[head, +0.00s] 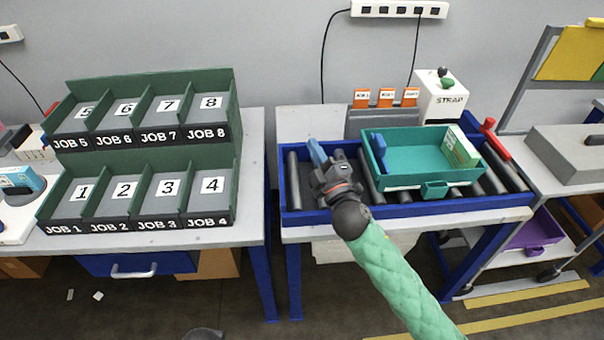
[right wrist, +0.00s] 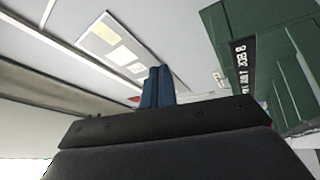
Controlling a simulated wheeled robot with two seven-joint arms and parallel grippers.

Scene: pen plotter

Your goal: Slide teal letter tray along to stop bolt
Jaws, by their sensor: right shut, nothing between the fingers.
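The teal letter tray (head: 403,183) sits on the rollers of a blue-framed conveyor, toward its right part. It holds a blue item (head: 379,145) at its left and a green-and-white box (head: 460,147) at its right. A red-handled piece (head: 495,138) stands at the conveyor's right end; I cannot tell for sure whether it is the stop bolt. My right gripper (head: 316,152) is over the conveyor's left part, left of the tray and apart from it. Its blue fingers are shut and empty, and they also show in the right wrist view (right wrist: 158,87). My left gripper is out of view.
Blue conveyor walls (head: 405,208) surround the rollers. Behind are orange job tags (head: 387,97) and a white STRAP machine (head: 440,98). A green job rack (head: 140,150) stands on the left table. Bare rollers (head: 293,180) show left of the tray.

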